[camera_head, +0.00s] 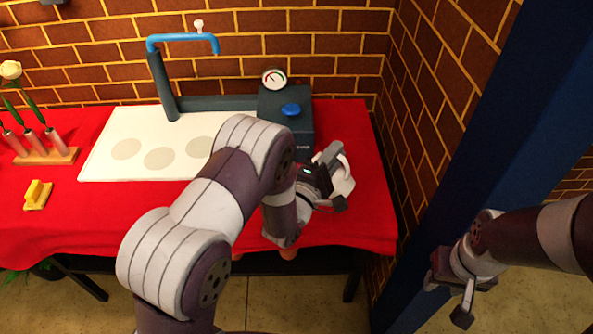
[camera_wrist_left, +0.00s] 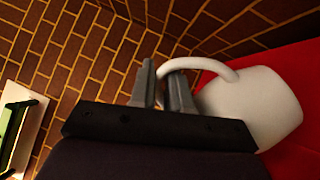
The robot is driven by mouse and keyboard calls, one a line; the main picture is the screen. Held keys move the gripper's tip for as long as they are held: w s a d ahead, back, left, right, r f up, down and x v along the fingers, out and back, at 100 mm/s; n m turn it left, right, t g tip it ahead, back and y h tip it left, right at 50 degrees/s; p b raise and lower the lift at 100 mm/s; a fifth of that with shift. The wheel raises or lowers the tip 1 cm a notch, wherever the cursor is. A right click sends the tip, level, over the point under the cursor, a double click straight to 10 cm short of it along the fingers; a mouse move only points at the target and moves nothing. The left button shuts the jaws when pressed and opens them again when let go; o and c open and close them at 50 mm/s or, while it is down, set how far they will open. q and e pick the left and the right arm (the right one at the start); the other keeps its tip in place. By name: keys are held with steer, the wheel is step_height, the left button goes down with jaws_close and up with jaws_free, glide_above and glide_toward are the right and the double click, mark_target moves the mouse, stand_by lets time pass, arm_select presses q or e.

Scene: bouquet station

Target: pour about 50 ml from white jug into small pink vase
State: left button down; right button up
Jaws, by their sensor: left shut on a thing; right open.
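The white jug (camera_head: 343,184) is at the right part of the red table, partly hidden by my left gripper. My left gripper (camera_head: 330,165) is shut on the jug's handle. In the left wrist view the fingers (camera_wrist_left: 166,88) close around the looped handle, and the jug's rounded body (camera_wrist_left: 258,105) is to the right and looks tilted. My right gripper (camera_head: 462,296) is open and empty, right of the table.
A white board (camera_head: 105,150) with grey discs lies under a blue spout (camera_head: 185,38). A dark box with a gauge (camera_head: 274,79) and blue knob (camera_head: 291,109) stands beside it. A wooden rack (camera_head: 50,157) of pink tubes and a yellow block (camera_head: 37,194) are at left. A blue post (camera_head: 480,130) stands right.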

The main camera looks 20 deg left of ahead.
mark_target(345, 166)
arm_select(q)
steer(key=shift+w+a+r+n+y+p, duration=0.1)
steer(key=shift+a+r+n+y+p, duration=0.15)
steer(key=shift+a+r+n, duration=0.25)
steer(key=shift+w+a+r+n+y+p, duration=0.15)
steer(key=shift+a+n+p, duration=0.15)
steer(key=shift+n, duration=0.4)
stand_by(1.9)
steer(key=shift+s+d+f+m+h+b, duration=0.2)
steer(key=shift+d+f+m+b, duration=0.15)
steer(key=shift+f+m+b, duration=0.15)
steer(key=shift+s+d+f+m+h+b, duration=0.1)
steer(key=shift+d+f+m+h+b, duration=0.1)
steer(key=shift+d+f+m+b, duration=0.3)
steer(key=m, duration=0.1)
steer(key=d+m, duration=0.1)
steer(key=shift+s+d+f+m+b, duration=0.2)
steer(key=shift+f+m+b, duration=0.1)
steer(key=shift+m, duration=0.1)
steer(key=shift+d+r+m+g, duration=0.2)
steer(key=shift+d+m+g, duration=0.1)
steer(key=shift+m, duration=0.1)
steer(key=shift+s+d+f+m+h, duration=0.1)
steer(key=shift+d+f+m+h, duration=0.25)
steer(key=shift+m, duration=0.55)
steer(key=shift+f, duration=0.15)
